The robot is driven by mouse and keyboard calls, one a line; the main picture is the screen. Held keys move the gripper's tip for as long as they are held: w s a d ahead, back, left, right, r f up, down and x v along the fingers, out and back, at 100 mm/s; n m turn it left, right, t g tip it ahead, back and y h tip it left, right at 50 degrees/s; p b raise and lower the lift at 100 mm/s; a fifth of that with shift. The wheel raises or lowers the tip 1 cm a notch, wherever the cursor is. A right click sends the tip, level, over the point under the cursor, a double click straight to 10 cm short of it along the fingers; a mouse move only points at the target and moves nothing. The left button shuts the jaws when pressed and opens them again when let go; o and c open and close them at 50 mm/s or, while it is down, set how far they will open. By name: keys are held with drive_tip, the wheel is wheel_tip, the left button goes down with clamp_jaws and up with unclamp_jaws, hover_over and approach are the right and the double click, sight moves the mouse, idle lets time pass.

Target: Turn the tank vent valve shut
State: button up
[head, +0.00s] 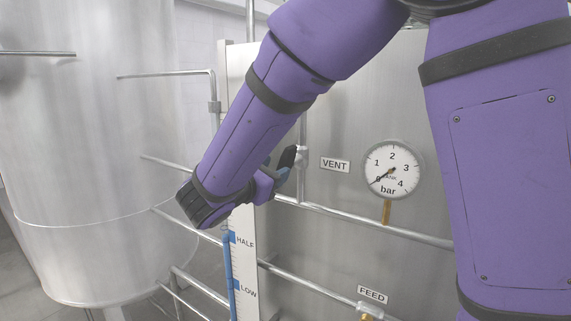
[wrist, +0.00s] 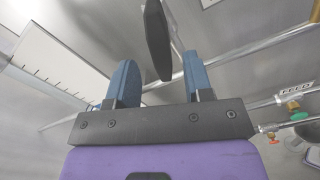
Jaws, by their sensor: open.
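The vent valve's dark handle (head: 287,156) shows in the head view just left of the VENT label (head: 335,165), beside a small fitting (head: 301,154) on a thin upright pipe. In the wrist view the handle (wrist: 157,42) is a long black paddle, pointing down and slightly tilted. My gripper (head: 281,174) is at the handle, partly hidden by my own purple arm in the head view. In the wrist view my gripper's blue fingers (wrist: 161,68) are apart, with the handle's lower end appearing between them. I cannot tell whether either finger touches it.
A round pressure gauge (head: 393,169) on a brass stem sits right of the label, its needle near zero. A horizontal pipe (head: 350,218) runs below. A level scale (head: 243,265) with a blue tube stands left. A FEED label (head: 372,295) is lower right. A large steel tank (head: 90,150) fills the left.

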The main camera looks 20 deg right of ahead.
sight(282, 166)
drive_tip(key=shift+x, duration=2.6)
drive_tip(key=shift+c, duration=0.5)
clamp_jaws()
drive_tip(key=shift+m, duration=0.3)
drive_tip(key=m, duration=0.6)
drive_tip(key=shift+s+f, duration=0.1)
drive_tip(key=m, duration=0.7)
drive_tip(key=shift+f, duration=0.1)
